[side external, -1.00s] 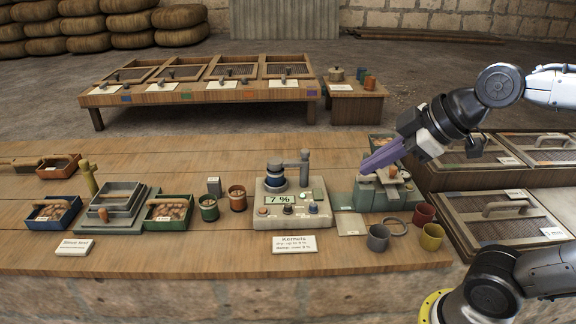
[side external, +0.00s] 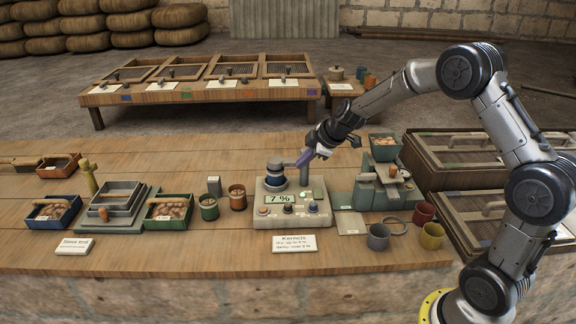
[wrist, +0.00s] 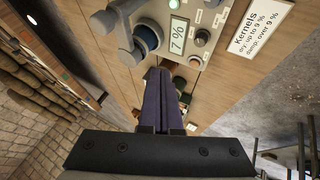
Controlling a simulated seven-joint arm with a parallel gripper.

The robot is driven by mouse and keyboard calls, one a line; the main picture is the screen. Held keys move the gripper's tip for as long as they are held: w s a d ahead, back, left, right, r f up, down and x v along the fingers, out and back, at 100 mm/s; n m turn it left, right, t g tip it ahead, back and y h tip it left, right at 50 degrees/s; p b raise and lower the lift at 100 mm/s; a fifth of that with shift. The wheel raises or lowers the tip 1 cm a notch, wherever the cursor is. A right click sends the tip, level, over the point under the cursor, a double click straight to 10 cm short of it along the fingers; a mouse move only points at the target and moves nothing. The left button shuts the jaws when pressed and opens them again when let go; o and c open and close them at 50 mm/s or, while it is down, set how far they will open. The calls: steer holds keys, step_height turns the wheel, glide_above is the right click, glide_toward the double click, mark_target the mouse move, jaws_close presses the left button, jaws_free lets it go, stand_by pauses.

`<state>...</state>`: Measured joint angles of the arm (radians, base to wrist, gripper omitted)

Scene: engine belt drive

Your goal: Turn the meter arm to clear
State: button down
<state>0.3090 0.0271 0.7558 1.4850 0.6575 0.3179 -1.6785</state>
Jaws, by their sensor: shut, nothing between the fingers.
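The meter (side external: 292,203) is a beige box on the wooden bench with a display reading 7 %. A grey meter arm (side external: 289,164) reaches from above its dark blue round cup (side external: 276,181) toward the right end of the box. The arm also shows at the top of the wrist view (wrist: 114,36), beside the display. My gripper (side external: 302,161) has purple fingers, shut and empty, at the arm's right end. In the wrist view the fingertips (wrist: 160,73) lie below the meter in the picture; whether they touch the arm I cannot tell.
A green device with a bin (side external: 384,150) stands right of the meter. Green and brown cups (side external: 237,198) stand to its left. A Kernels card (side external: 295,243) lies in front, reading dry up to 9 %, damp over 9 %. Grey, red and yellow cups (side external: 378,237) stand at front right.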

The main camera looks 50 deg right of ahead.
mark_target(288, 168)
steer(key=w+d+f, duration=0.2)
steer(key=w+f, duration=0.4)
steer(key=w, duration=0.1)
steer(key=shift+w+d, duration=0.15)
steer(key=shift+w, duration=0.25)
